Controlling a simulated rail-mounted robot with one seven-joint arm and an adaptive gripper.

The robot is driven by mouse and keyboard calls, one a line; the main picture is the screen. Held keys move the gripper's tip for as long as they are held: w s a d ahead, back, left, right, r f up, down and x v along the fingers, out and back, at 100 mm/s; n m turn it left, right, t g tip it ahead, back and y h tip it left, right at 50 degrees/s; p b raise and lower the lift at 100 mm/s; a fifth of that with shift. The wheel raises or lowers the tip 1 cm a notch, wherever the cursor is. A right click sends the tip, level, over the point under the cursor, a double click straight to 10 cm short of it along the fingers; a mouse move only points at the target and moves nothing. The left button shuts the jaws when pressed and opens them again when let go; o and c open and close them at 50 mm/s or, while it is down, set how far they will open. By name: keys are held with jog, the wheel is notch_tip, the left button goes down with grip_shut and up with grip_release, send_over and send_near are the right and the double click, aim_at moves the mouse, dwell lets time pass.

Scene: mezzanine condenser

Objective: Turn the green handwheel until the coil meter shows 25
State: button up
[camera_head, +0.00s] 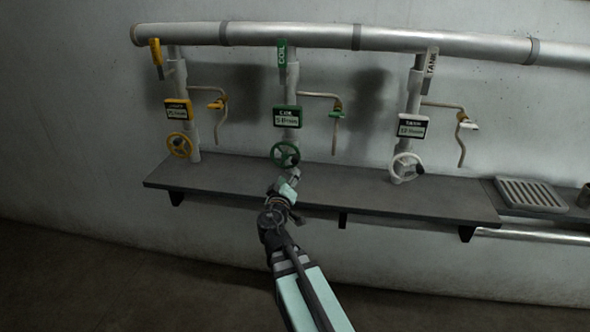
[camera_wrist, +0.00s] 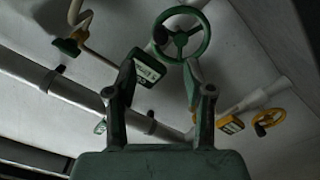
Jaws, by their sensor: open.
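The green handwheel (camera_head: 285,153) is on the middle pipe, just above the shelf; in the wrist view it (camera_wrist: 182,33) shows large at the top. The coil meter (camera_head: 287,117) is a green-framed box above the wheel; its small, blurred text looks like "5 l/min", but I cannot be sure. The meter also shows between the fingers in the wrist view (camera_wrist: 150,68). A green COIL tag (camera_head: 282,54) hangs above. My gripper (camera_wrist: 160,72) is open and empty, its fingers pointing toward the wheel with a gap visible. In the head view it (camera_head: 287,183) is just below and in front of the wheel.
A yellow handwheel (camera_head: 180,145) and meter (camera_head: 178,110) are to the left. A white handwheel (camera_head: 406,167) and meter (camera_head: 412,126) are to the right. The dark shelf (camera_head: 340,190) runs beneath them. A grey grate (camera_head: 530,194) lies at the right.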

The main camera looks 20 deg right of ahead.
aim_at(294, 161)
jog(key=p+x, duration=0.3)
jog(key=x, duration=0.7)
jog(key=shift+x, duration=0.85)
grip_shut()
